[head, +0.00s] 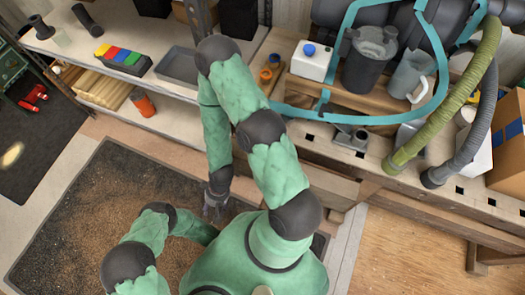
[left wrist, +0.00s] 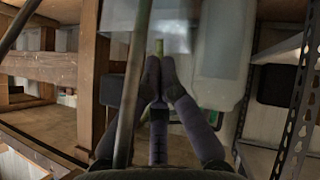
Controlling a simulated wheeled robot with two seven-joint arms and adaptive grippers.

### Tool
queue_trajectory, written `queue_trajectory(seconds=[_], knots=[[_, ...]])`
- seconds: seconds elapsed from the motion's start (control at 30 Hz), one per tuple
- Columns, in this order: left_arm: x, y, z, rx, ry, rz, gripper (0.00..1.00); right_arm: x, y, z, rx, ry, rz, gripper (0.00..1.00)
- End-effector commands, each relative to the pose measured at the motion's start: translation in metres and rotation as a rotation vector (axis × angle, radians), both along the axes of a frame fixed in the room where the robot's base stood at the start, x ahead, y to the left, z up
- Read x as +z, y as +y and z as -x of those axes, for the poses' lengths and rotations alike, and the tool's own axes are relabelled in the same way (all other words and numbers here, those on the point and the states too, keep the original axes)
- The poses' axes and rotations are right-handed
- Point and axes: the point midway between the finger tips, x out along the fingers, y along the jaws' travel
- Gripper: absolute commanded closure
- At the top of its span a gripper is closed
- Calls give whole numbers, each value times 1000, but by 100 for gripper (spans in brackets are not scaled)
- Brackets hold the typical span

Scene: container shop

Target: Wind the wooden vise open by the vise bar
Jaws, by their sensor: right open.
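The wooden vise is not clearly visible in the head view; a wooden block (head: 340,190) at the bench front, partly behind my arm, may belong to it. I cannot make out the vise bar with certainty. My right gripper (head: 216,207) hangs open and empty over the dark floor mat, left of the bench. My left gripper is hidden in the head view. In the left wrist view, my left gripper's dark fingers (left wrist: 160,72) converge and look shut. A green tip (left wrist: 160,47) shows just beyond them; whether they touch it is unclear.
A grey metal fixture (head: 351,138) sits on the workbench (head: 385,165). A shelf (head: 165,75) stands at the back left. The dusty mat (head: 80,205) has free room.

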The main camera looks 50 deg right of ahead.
Motion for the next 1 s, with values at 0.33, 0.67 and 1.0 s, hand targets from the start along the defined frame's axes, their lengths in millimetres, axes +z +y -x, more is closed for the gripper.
queue_trajectory(seconds=[0.33, 0.67, 1.0], knots=[[29, 35, -4, 3, 3, 1, 100, 0, 0, 0, 0, 0, 0, 43], [41, 50, -4, 0, 3, 0, 100, 0, 0, 0, 0, 0, 0, 43], [45, 54, -15, 24, 8, -16, 100, 2, 0, 0, 0, 0, 0, 43]])
